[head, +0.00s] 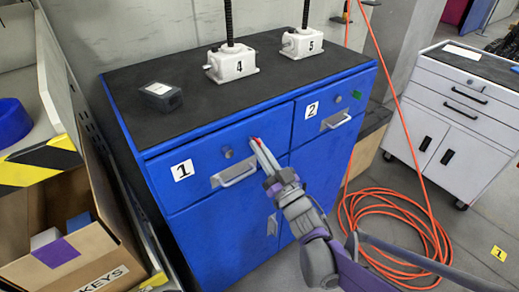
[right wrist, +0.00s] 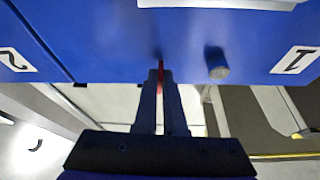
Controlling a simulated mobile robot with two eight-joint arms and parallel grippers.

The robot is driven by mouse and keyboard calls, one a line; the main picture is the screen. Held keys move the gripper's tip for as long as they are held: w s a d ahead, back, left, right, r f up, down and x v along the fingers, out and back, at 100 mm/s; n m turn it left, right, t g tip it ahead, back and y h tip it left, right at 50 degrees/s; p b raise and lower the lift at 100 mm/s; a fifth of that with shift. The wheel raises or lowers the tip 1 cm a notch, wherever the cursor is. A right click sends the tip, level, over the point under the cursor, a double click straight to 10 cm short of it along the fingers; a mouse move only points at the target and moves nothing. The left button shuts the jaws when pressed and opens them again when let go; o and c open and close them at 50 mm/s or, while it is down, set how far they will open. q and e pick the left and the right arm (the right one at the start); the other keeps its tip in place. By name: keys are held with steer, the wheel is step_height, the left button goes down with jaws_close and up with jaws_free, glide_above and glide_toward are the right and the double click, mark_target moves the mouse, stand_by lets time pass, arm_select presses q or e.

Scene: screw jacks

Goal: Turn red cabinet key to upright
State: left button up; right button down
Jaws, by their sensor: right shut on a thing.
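The blue cabinet (head: 240,215) has a dark top and drawers labelled 1 (head: 182,171) and 2 (head: 311,110). The red key (head: 257,139) is at the upper right of drawer 1's front, mostly hidden by my fingers. My right gripper (head: 260,146) reaches up to it from the lower right and is shut on it. In the right wrist view the red key (right wrist: 160,76) shows as a thin strip between the two fingertips, against the blue front. Its turn angle is hard to tell. My left gripper is not in view.
A round grey knob (head: 228,153) sits left of the key, above a drawer handle (head: 236,176). Two white screw jacks (head: 232,63) and a dark box (head: 161,97) stand on top. A KEYS carton (head: 75,250), an orange hose (head: 400,225) and a white cabinet (head: 460,115) stand around.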

steer(key=shift+n+g+y, duration=0.3)
steer(key=shift+n+y, duration=0.2)
steer(key=shift+n, duration=0.7)
steer(key=c, duration=1)
jaws_free()
steer(key=shift+d, duration=0.1)
steer(key=v, duration=1)
steer(key=shift+s+d, duration=0.2)
steer(key=shift+s, duration=0.05)
steer(key=shift+f, duration=0.15)
